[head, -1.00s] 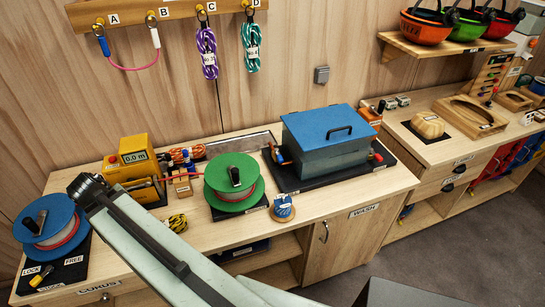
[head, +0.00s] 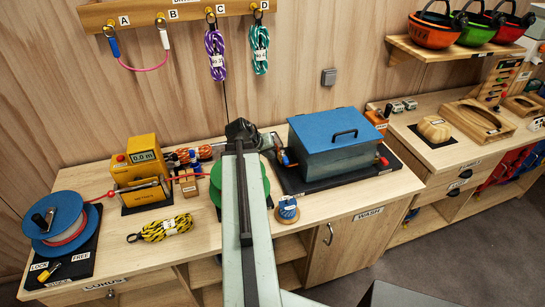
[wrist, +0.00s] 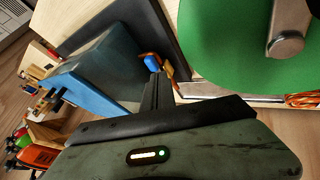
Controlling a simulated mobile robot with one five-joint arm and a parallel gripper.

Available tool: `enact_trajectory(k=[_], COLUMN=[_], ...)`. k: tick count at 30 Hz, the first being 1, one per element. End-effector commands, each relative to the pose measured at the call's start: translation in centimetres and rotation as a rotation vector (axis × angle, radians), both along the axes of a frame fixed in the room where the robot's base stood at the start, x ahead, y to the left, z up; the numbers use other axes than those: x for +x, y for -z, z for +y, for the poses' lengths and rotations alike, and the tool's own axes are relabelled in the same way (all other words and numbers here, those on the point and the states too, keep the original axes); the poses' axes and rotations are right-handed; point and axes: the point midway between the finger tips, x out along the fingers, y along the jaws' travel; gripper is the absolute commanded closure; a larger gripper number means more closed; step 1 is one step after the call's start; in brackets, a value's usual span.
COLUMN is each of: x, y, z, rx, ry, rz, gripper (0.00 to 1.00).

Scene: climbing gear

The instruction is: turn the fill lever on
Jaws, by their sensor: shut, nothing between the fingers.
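The wash box (head: 340,144), grey with a blue lid, stands on a black base on the bench. A small blue-handled fitting with orange parts (head: 287,160) sits at its left side; it also shows in the wrist view (wrist: 153,64), just beyond my fingertips. A red-tipped fitting (head: 383,161) is at the box's right side. I cannot read which of them is the fill lever. My gripper (head: 240,128) is above the bench behind the green reel, left of the box. In the wrist view its dark fingers (wrist: 158,82) are shut and empty, pointing toward the blue-and-orange fitting.
The green reel (head: 261,187) is partly hidden under my arm. A blue spool (head: 288,209) stands in front of the box. A yellow meter (head: 141,156), yellow-black rope (head: 164,229) and blue reel (head: 55,216) are to the left. Ropes hang above.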

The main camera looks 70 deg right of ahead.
Motion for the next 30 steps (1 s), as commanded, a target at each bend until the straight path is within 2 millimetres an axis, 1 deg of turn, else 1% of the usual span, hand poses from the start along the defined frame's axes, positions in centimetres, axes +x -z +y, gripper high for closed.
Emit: enact_trajectory(k=[1,6,9,12,16,25,30], x=[-0.1,-0.6,-1.0,-1.3,-1.5,-1.7,-3.2], y=[1.2,4.1,5.7,6.8,7.1,6.9,6.9], z=[-0.5,-2.4,-3.6,-4.5,-5.0,-5.0,-5.6], rx=[0.000,0.001,0.000,0.000,0.000,0.001,0.001], ry=[0.002,0.001,0.002,0.000,0.000,0.001,0.002], rz=[-0.001,0.000,-0.001,0.000,0.000,0.000,0.000], gripper=[1.00,1.00,1.00,1.00,1.00,1.00,1.00])
